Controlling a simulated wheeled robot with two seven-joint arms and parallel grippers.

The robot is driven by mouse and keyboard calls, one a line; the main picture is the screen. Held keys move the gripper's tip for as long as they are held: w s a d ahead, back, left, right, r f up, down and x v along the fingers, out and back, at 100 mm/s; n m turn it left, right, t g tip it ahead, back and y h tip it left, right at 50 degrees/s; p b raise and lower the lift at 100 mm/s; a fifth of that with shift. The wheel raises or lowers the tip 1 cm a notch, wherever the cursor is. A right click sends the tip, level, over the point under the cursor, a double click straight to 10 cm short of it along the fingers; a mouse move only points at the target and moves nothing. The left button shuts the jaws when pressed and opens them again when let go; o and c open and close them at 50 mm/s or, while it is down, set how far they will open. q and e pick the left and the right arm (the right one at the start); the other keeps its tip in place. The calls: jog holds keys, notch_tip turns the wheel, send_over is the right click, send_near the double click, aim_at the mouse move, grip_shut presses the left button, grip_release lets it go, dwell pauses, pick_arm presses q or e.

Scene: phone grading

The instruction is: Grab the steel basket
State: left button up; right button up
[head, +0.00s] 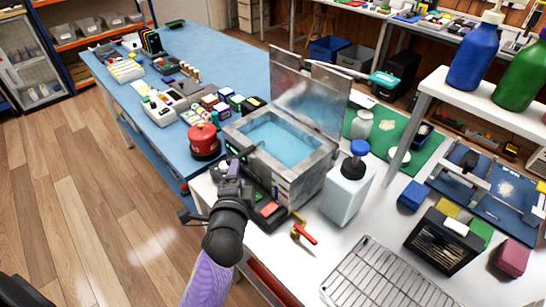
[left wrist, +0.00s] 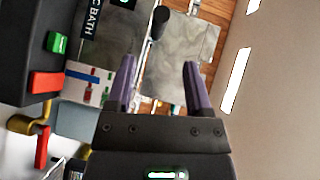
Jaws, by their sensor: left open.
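An open steel bath (head: 309,180) with blue liquid stands at the table corner, its lid (head: 305,95) raised. No steel basket shows clearly as a separate thing; I cannot tell whether one hangs inside the bath. My left gripper (head: 235,163) is at the bath's front left rim. In the left wrist view my left gripper (left wrist: 159,66) is open, with nothing between its fingers. A black rod-like handle (left wrist: 159,22) lies beyond the fingertips, before a grey metal plate (left wrist: 183,65). My right gripper is not in view.
A white bottle with a blue cap (head: 345,192) stands close right of the bath. A red can (head: 204,141) stands left of it. A wire rack (head: 385,280) lies on the white table at the front. A black slotted box (head: 440,243) stands farther right.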

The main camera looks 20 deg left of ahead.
aim_at(238, 154)
pick_arm(q)
jog(key=x, duration=0.2)
jog(key=b+x, duration=0.1)
jog(key=x, duration=0.4)
jog(key=shift+w+a+f+b, duration=0.2)
jog(key=shift+a+f+b, duration=0.1)
jog(key=shift+a, duration=0.25)
jog(key=shift+s+r, duration=0.1)
jog(key=shift+r, duration=0.05)
grip_shut()
dwell(0.5)
